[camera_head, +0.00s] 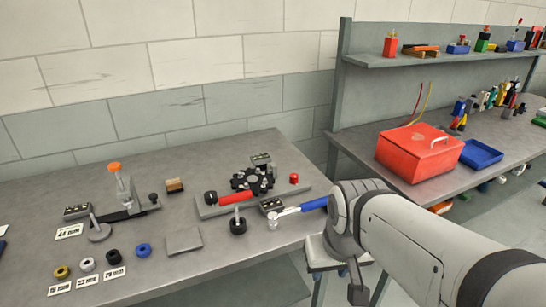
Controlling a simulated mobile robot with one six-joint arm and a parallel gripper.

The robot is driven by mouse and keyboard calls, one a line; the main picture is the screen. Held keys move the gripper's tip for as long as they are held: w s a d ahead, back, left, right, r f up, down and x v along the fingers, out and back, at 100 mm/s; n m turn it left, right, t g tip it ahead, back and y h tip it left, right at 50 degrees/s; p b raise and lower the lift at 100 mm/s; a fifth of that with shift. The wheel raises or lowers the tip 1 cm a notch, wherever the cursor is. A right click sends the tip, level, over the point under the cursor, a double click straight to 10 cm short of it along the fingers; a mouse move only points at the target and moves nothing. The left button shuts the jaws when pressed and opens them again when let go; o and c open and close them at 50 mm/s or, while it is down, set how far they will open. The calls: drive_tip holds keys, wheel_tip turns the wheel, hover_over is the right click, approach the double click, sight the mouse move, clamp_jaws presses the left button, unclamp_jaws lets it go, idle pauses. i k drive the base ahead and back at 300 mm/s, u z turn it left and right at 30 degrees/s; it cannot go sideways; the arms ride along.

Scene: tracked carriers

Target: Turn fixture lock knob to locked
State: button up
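The fixture is a grey base plate (286,190) on the left bench, carrying a black lobed part (252,180). A black round knob with a red bar (237,197) lies along its front left; I cannot tell whether this is the lock knob or which way it is set. A red knob (294,178) stands at the plate's right side. Another black knob with an upright pin (238,226) stands at the front. My arm reaches in from the right, its wrist near the bench's right edge. A dark end part of my gripper (358,290) hangs low there, apart from the fixture; its fingers are unclear.
A blue-handled tool (312,205) lies beside the fixture, near my wrist. A grey square pad (184,241), several round rings and an orange-topped stand (122,185) occupy the left. A red box (418,152) and blue tray (481,153) sit on the right bench.

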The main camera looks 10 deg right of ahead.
sight(293, 179)
drive_tip(key=z, duration=0.1)
drive_tip(key=i, duration=0.95)
drive_tip(key=u, duration=0.05)
